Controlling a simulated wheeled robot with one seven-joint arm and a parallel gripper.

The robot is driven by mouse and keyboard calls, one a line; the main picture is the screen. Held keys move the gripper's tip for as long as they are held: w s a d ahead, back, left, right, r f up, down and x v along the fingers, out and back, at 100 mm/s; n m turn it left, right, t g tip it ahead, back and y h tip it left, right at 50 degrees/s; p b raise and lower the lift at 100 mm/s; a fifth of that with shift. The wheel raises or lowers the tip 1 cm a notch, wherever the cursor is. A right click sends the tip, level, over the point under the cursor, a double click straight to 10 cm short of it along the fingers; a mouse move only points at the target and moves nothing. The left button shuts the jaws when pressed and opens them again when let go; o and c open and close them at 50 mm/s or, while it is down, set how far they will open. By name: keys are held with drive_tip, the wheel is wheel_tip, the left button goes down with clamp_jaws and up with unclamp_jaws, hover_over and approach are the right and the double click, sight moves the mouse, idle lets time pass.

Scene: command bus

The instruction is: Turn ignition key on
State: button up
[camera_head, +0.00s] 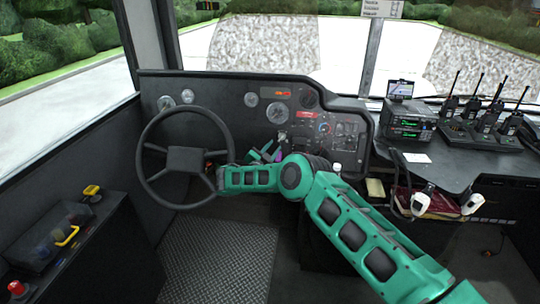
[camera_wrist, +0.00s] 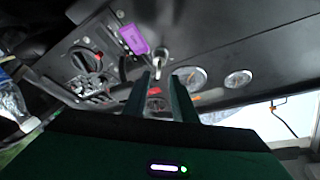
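In the wrist view the silver ignition key (camera_wrist: 161,54) sits in the dark dashboard panel, with a purple tag (camera_wrist: 133,40) beside it. My gripper (camera_wrist: 163,80) is open, its two dark fingers apart with nothing seen between them. The fingertips point at the key and look just short of it; whether they touch cannot be told. In the head view my gripper is by the lower middle of the dashboard (camera_head: 230,92), right of the steering wheel. A purple patch (camera_head: 276,155) shows there; my green arm partly hides this area.
The black steering wheel (camera_head: 185,158) stands left of my gripper. In the wrist view a round switch (camera_wrist: 86,60) and gauges (camera_wrist: 190,77) lie around the key. A radio desk (camera_head: 450,160) stands at the right, and a side console (camera_head: 62,240) at the left.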

drive_tip(key=shift+v, duration=2.15)
